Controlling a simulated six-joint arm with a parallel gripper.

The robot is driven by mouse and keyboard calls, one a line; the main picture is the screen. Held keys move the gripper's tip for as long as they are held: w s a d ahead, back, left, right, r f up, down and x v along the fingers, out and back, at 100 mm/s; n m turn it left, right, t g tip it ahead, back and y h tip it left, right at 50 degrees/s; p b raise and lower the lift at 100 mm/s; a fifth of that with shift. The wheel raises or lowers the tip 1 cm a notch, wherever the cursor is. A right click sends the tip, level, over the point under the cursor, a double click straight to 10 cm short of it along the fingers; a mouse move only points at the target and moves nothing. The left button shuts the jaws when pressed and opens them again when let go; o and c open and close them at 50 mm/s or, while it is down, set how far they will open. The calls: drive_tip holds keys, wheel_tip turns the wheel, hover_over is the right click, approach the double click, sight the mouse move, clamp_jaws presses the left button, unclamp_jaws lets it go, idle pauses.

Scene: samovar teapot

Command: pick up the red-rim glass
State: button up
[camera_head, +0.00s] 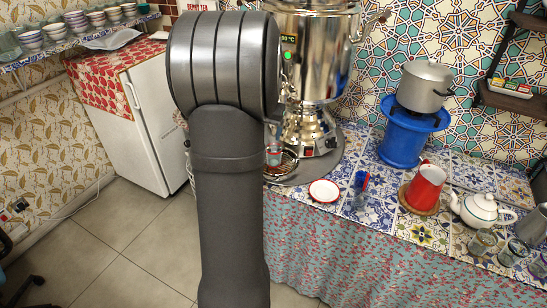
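A small clear glass (274,154) with a reddish band near its top stands on the drip grate under the samovar (310,60), just right of my arm. A second small glass-like item (361,184) with blue and red on it stands on the tiled counter right of a white saucer with a red rim (323,191). I cannot tell for sure which of the two is the red-rim glass. My arm fills the middle of the view. My gripper does not show; the arm hides whatever is behind it.
A white teapot (480,210) and clear glasses (482,242) stand at the right. A pot (424,86) sits on a blue stove (405,140). A white fridge (150,110) is at left.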

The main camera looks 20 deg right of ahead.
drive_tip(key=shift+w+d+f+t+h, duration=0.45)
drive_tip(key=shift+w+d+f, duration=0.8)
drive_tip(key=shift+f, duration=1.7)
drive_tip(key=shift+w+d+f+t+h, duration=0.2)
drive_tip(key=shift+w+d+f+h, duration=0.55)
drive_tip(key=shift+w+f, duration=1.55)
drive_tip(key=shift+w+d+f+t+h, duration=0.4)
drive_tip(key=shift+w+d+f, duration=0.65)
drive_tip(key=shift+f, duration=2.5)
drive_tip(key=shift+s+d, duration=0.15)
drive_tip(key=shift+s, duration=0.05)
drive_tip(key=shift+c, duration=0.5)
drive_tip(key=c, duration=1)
